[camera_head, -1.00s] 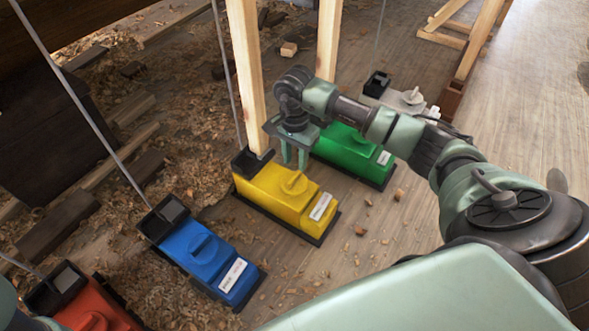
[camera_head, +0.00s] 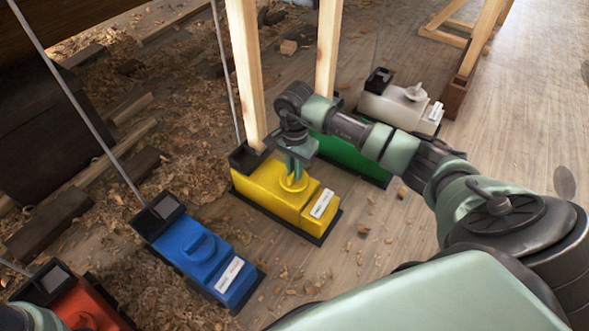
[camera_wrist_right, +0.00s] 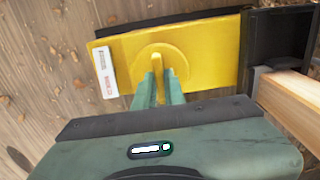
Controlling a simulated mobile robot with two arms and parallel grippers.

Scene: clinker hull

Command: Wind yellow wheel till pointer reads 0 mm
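The yellow unit (camera_head: 265,190) stands on the floor, with a label at its near end and a black open-topped box at its far end. Its round yellow wheel (camera_head: 293,184) has a raised grip ridge, also visible in the right wrist view (camera_wrist_right: 156,62). My right gripper (camera_head: 296,172) is down at this wheel, fingers pointing downward. In the wrist view its two fingertips (camera_wrist_right: 160,82) lie close on either side of the ridge; whether they press on it is unclear. No pointer or millimetre scale is legible. My left gripper is out of view.
A blue unit (camera_head: 203,257) and a red unit (camera_head: 85,306) stand to the left. A green unit (camera_head: 345,150) and a white unit (camera_head: 398,104) stand to the right. A wooden post (camera_head: 246,75) rises at the yellow unit's far end. Wood chips litter the floor.

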